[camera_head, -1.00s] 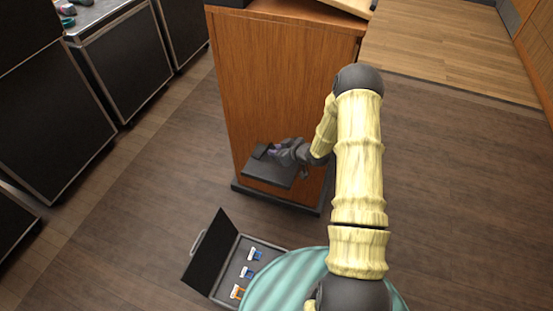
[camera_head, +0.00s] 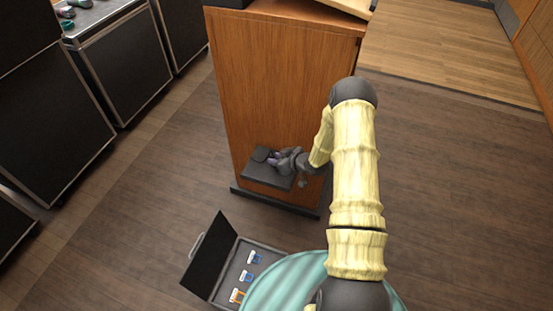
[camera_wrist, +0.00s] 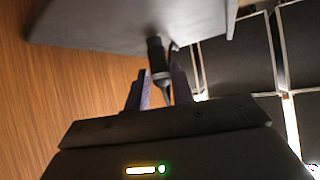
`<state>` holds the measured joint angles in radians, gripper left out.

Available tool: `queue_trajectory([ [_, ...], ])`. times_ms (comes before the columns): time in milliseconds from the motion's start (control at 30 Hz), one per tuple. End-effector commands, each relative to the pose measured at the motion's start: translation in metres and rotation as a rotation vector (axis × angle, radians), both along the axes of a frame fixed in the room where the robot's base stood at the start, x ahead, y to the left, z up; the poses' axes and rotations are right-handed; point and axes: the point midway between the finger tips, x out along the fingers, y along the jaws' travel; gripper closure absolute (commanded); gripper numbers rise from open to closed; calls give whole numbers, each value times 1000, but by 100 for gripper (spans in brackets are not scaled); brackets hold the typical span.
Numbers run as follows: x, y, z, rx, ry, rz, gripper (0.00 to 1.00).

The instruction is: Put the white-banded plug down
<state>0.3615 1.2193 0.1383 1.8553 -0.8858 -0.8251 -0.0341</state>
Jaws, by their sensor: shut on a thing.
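My gripper (camera_head: 274,159) is at the dark box (camera_head: 256,179) on the front of the wooden stand, low down. In the wrist view its two purple-grey fingers (camera_wrist: 158,88) are shut on a black plug (camera_wrist: 155,55) with a thin tapering tail. The plug's far end is at the edge of the dark box (camera_wrist: 110,22); I cannot tell whether it touches or is seated. In the head view the plug is too small to tell apart from the fingers.
The wooden stand (camera_head: 262,95) rises behind the box. An open case (camera_head: 226,284) with blue and orange labelled items lies on the floor in front. Black cabinets (camera_head: 125,75) stand at the left. The floor between is clear.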

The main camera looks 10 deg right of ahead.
Motion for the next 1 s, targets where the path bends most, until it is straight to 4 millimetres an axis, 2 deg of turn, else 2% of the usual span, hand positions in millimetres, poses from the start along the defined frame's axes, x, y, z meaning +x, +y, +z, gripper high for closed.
queue_trajectory([
  [167,0,0,-6,0,0,0,100],
  [200,0,0,-5,0,0,0,72],
  [300,0,0,-5,0,0,0,55],
  [567,0,0,-4,0,0,0,55],
  [733,0,0,5,1,-1,0,55],
  [1000,-31,-22,30,1,2,-3,55],
])
